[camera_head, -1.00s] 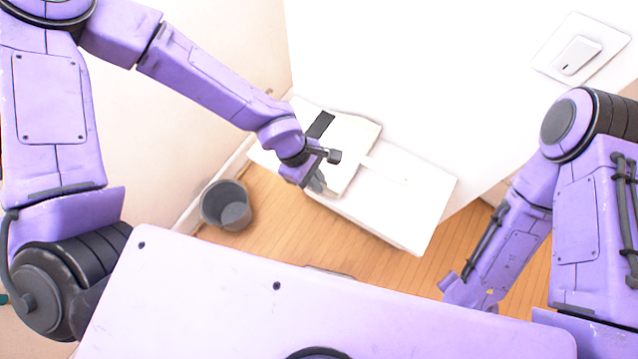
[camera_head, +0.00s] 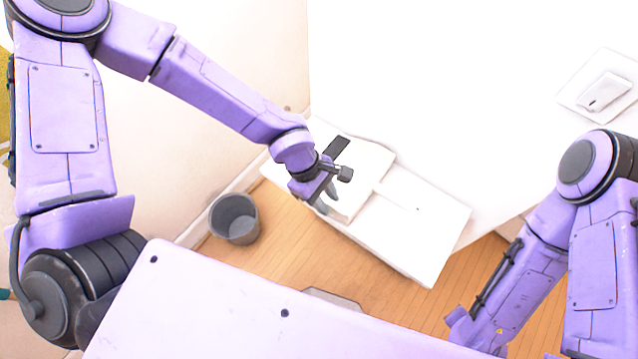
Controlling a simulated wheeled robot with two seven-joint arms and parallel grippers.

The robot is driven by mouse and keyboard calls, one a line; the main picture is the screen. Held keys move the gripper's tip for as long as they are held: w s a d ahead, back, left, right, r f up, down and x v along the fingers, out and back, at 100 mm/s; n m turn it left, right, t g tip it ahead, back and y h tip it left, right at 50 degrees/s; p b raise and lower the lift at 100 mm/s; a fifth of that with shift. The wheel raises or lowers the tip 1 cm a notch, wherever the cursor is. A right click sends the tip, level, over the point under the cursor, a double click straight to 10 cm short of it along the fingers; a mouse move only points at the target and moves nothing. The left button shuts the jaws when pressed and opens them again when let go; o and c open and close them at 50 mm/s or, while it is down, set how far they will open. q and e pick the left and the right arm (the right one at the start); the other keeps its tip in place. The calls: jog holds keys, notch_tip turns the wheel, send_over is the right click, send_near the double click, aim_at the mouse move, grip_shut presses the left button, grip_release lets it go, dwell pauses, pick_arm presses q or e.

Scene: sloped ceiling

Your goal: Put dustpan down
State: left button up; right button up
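A white, flat, pan-like piece with a dark strip (camera_head: 368,160) lies over a white low surface (camera_head: 425,235) near the wall. A thin pale bar runs from it to the right. It may be the dustpan, but white on white makes its outline hard to tell. My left gripper (camera_head: 328,190) is at its left front edge, pointing down. Grey finger parts show against that edge, but whether they grip it is hidden. My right arm (camera_head: 500,290) reaches down at the right; its gripper is out of view.
A dark grey bin (camera_head: 234,220) stands on the wooden floor (camera_head: 290,240) left of the white surface. A white panel with a switch-like piece (camera_head: 604,92) is at upper right. Floor is clear between the bin and my body.

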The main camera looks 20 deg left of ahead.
pick_arm(q)
jog(key=v, duration=0.9)
jog(key=shift+r+p, duration=0.35)
jog(key=shift+r, duration=0.05)
